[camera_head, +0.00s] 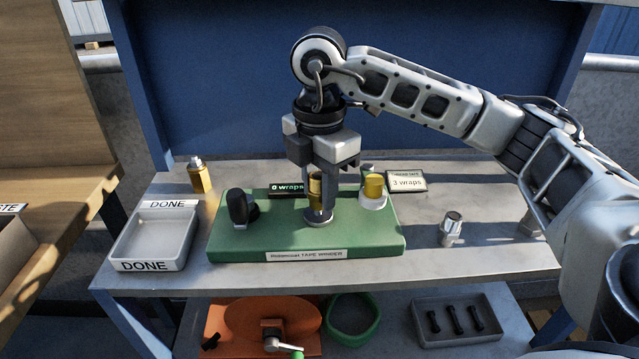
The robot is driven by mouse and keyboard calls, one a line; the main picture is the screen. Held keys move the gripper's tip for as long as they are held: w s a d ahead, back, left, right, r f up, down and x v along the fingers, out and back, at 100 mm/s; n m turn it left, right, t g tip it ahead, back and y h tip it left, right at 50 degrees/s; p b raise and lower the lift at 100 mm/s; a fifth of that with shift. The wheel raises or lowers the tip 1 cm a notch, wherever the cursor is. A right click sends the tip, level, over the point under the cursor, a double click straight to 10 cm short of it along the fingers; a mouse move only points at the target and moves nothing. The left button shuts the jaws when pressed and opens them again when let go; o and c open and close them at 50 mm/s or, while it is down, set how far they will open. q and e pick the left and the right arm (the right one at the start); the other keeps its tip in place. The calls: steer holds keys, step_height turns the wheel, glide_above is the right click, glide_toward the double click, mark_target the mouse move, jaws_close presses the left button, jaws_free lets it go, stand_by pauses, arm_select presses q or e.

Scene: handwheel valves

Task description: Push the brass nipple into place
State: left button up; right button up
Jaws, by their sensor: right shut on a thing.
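The brass nipple (314,186) is upright between the fingers of my right gripper (318,196), which points straight down and is shut on it. It is over the round grey seat (318,221) of the green tape winder (240,243). The fingers partly hide the nipple and the seat, so I cannot tell whether the nipple's lower end touches the seat. My left gripper is not in view.
On the winder are a black knob (239,207) and a yellow-topped white spool (372,200). The display (287,189) reads "0 wraps"; a card (406,181) reads "3 wraps". A brass fitting (201,179), silver fitting (451,227) and DONE tray (154,236) stand around it.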

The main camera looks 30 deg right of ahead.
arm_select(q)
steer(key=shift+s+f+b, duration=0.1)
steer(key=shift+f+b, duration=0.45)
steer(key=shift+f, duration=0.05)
arm_select(e)
steer(key=shift+f, duration=0.8)
steer(key=o, duration=1.1)
steer(key=shift+r, duration=1.1)
arm_select(q)
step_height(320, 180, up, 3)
steer(key=p, duration=0.4)
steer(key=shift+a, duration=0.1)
arm_select(e)
step_height(320, 180, up, 14)
